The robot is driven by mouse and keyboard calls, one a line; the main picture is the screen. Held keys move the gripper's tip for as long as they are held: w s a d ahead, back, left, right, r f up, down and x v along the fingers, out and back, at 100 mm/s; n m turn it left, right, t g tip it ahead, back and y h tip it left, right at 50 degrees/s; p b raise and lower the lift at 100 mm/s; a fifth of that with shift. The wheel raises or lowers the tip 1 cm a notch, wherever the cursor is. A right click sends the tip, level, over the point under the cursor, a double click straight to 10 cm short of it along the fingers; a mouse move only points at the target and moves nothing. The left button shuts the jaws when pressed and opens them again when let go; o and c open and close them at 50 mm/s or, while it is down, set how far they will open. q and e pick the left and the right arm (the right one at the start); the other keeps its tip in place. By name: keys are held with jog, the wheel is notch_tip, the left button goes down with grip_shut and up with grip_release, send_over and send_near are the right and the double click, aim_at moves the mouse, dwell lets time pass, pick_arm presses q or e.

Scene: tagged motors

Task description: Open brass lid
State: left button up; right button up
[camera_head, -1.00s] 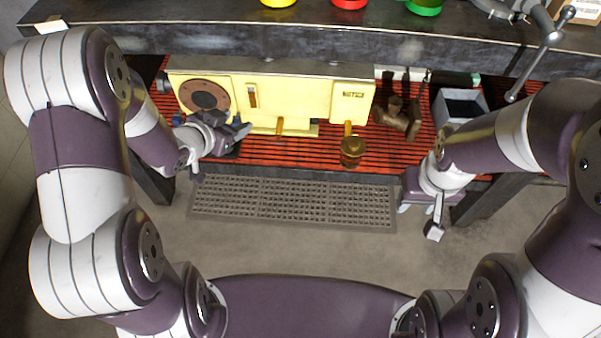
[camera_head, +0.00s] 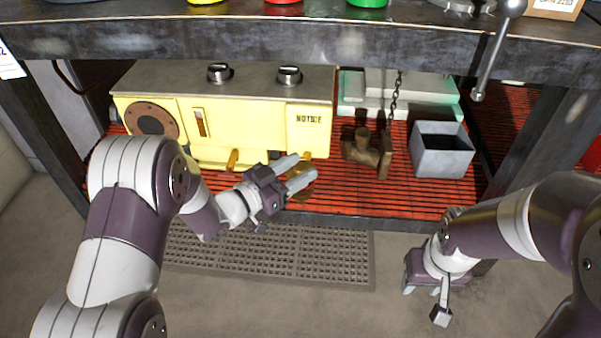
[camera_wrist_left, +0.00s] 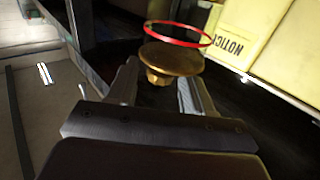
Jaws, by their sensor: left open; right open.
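A round brass lid (camera_wrist_left: 172,58) shows between and beyond the fingers of my left gripper (camera_wrist_left: 155,88) in the left wrist view. A red ring (camera_wrist_left: 180,33) appears just above it there. In the head view the brass piece (camera_head: 303,193) is at the front of the yellow box (camera_head: 255,130), partly hidden by my left gripper (camera_head: 303,167). That gripper is open and empty, its fingers pointing right across the brass piece. I cannot tell whether it touches. My right gripper (camera_head: 422,288) is open and empty, low at the right, away from the box.
The box stands on a red slatted shelf (camera_head: 400,203) under a dark bench (camera_head: 300,42). Right of it are a brown pipe fitting (camera_head: 360,150), a hanging chain (camera_head: 394,95) and a grey open bin (camera_head: 442,160). A perforated mat (camera_head: 300,262) lies on the floor in front.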

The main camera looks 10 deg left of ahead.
pick_arm(q)
jog(key=shift+w+d, duration=0.4)
